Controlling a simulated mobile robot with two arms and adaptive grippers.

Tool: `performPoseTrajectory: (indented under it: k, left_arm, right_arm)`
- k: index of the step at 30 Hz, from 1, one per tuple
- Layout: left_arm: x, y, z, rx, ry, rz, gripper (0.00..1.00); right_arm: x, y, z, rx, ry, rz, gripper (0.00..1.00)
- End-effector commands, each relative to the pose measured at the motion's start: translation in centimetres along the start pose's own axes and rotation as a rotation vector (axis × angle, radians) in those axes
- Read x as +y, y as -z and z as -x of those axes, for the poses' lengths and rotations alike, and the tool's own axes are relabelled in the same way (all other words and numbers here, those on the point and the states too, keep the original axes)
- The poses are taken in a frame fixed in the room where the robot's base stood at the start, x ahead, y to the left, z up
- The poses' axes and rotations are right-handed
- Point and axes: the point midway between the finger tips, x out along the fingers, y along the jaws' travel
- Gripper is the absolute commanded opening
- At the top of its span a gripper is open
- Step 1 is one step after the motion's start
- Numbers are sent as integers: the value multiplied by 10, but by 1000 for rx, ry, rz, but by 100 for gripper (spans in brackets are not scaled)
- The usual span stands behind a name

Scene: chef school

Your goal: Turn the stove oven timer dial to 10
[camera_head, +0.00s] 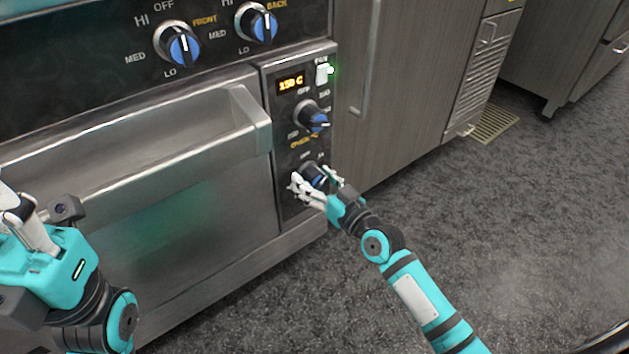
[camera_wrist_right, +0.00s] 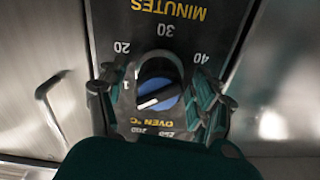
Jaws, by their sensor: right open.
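The oven timer dial (camera_head: 316,176) is the lowest knob on the narrow panel right of the oven door. In the right wrist view the dial (camera_wrist_right: 159,86) is blue and black with a white line, which lies at a slant. "MINUTES", 20, 30 and 40 show upside down around it; a "1" shows at its left, the rest of that label hidden. My right gripper (camera_head: 313,180) is open, its fingers on either side of the dial; I cannot tell whether they touch it. My left gripper (camera_head: 22,212) is at the left edge, away from the panel, its opening unclear.
The oven temperature dial (camera_head: 313,118) sits just above the timer, under a lit display (camera_head: 291,84) and a switch (camera_head: 323,73). The oven door handle (camera_head: 150,150) juts out to the left. Two burner knobs are higher up. The floor (camera_head: 480,230) at right is clear.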

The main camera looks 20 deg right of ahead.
Motion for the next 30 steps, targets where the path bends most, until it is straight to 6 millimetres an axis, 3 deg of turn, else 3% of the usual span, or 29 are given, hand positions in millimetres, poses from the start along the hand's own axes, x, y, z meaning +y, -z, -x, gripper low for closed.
performPoseTrajectory:
  k: [6, 19, 24, 30]
  left_arm:
    - [0, 0, 0, 1, -1, 0, 0]
    - [0, 0, 0, 1, 0, 1, 0]
    - [0, 1, -7, 4, 1, 1, 0]
    - [-1, -1, 6, -32, 16, 5, 0]
  right_arm:
    - [0, 0, 0, 0, 0, 1, 67]
    - [0, 0, 0, 0, -1, 1, 11]
    - [0, 3, 0, -1, 0, -61, 11]
    - [0, 0, 0, 0, 0, -113, 11]
